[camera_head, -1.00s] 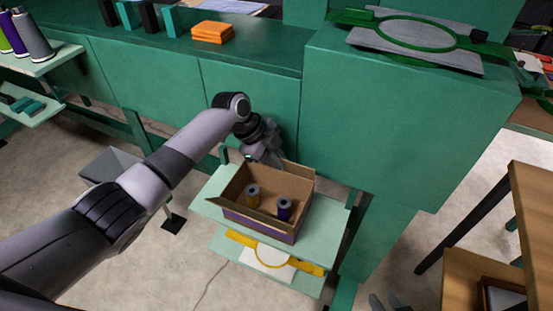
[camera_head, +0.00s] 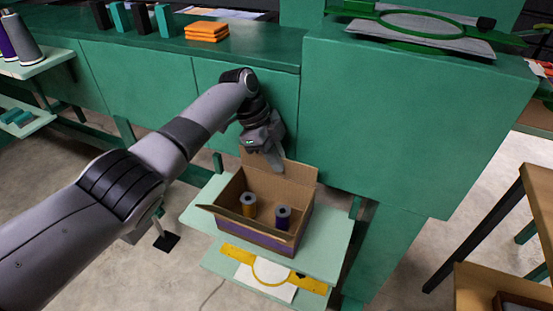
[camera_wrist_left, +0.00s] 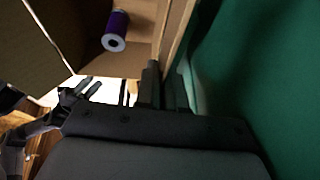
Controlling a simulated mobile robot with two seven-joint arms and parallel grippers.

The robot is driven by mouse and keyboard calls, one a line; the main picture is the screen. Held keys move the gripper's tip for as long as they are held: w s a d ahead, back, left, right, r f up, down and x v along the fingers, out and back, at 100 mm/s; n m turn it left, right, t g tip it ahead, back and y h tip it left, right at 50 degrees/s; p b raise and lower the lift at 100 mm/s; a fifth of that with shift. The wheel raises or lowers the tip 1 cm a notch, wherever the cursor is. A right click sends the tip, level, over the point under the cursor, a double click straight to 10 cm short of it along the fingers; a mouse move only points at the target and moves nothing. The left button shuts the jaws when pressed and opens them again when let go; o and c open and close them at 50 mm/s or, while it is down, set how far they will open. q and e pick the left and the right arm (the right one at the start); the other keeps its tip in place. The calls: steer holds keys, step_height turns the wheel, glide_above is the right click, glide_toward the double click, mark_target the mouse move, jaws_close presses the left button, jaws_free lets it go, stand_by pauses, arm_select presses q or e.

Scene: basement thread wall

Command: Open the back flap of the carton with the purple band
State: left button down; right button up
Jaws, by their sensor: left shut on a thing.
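The brown carton with the purple band (camera_head: 298,232) stands open on the pale green shelf. The back flap (camera_head: 301,174) stands up at the carton's rear. My left gripper (camera_head: 277,168) is at this flap, with its fingers shut on the cardboard edge, which runs between them in the left wrist view (camera_wrist_left: 168,70). My right gripper (camera_wrist_left: 80,92) seems to show, dark, at the left of that view, its fingers apart.
A green cabinet wall (camera_head: 400,130) rises close behind and right of the carton. A lower shelf holds a yellow hoop frame (camera_head: 270,272) with white cloth. Orange cloths (camera_head: 207,31) lie on the green counter. A wooden table (camera_head: 540,190) stands at the right.

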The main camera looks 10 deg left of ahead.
arm_select(q)
steer(key=c, duration=1.3)
jaws_free()
steer(key=shift+p+v, duration=0.45)
steer(key=shift+v, duration=3.1)
